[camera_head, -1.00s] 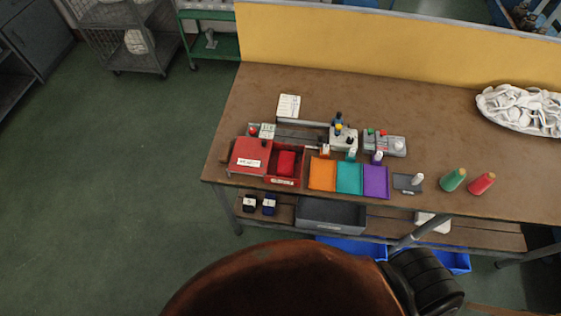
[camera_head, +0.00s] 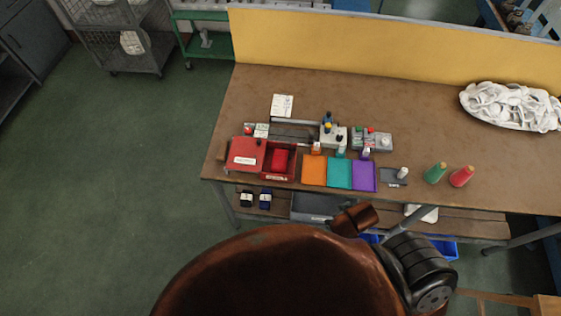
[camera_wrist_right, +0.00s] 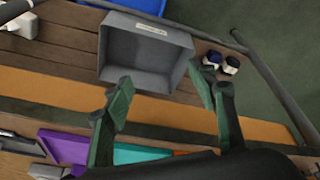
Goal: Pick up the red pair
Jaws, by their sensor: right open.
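A red folded bundle (camera_head: 279,160), likely the red pair, lies in an open red tray (camera_head: 292,171) at the left of the table, beside a labelled red box (camera_head: 243,151). In the right wrist view my right gripper (camera_wrist_right: 162,80) is open and empty, fingers spread above the table's front edge and the lower shelf. The red bundle is not in that view. In the head view, my arm links show at the bottom, and no gripper fingers can be made out. My left gripper is not in view.
Orange (camera_head: 314,171), teal (camera_head: 340,174) and purple (camera_head: 363,176) panels lie right of the tray. Green (camera_head: 435,173) and red (camera_head: 461,177) cones stand further right. A grey bin (camera_wrist_right: 145,48) and dark rolls (camera_wrist_right: 228,64) sit on the lower shelf. A white pile (camera_head: 510,106) lies far right.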

